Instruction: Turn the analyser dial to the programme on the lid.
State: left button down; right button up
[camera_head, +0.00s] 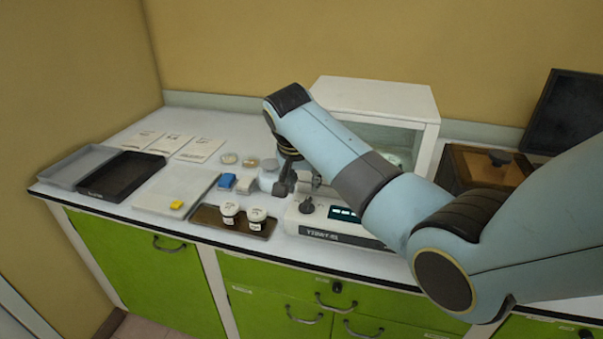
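The analyser (322,235) is a low white box on the worktop with a dark display and a lettered front edge. Its dark dial (307,206) stands on the left part of the top. My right gripper (301,186) hangs down from my bent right arm, just behind and above the dial; whether it touches the dial I cannot tell. Its fingers are small and partly merge with the dark wrist, so their opening is unclear. Two white lidded jars (229,210) (257,216) stand on a brown tray (208,222); the marks on their lids are too small to read. My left gripper is out of view.
A white glass-fronted cabinet (380,97) stands behind my arm. A dark screen (568,112) stands right.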

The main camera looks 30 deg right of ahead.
jog(key=shift+v, duration=1.85)
